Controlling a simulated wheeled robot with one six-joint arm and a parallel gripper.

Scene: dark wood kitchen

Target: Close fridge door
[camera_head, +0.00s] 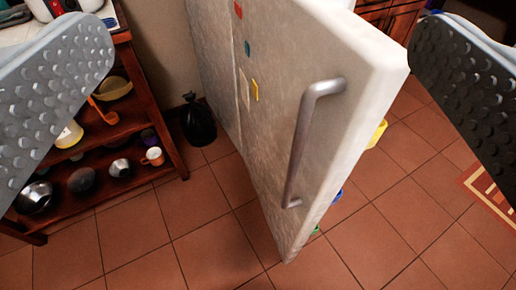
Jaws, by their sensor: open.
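The white fridge door (265,75) stands swung open in the middle of the view, its free edge towards me. A grey metal handle (300,140) runs down its face near that edge. Small coloured magnets are on the door's upper part. My gripper (268,85) is open, with one studded grey finger at the left edge of the picture and the other at the right edge. The door and handle show between the fingers, and no contact with them shows.
A dark wood shelf (155,128) with bowls, an orange cup and other kitchenware stands at the left. A black bag (198,122) sits on the floor beside it. Blue, green and yellow things show partly behind the door. Tiled floor (150,235) in front is clear; a patterned rug lies right.

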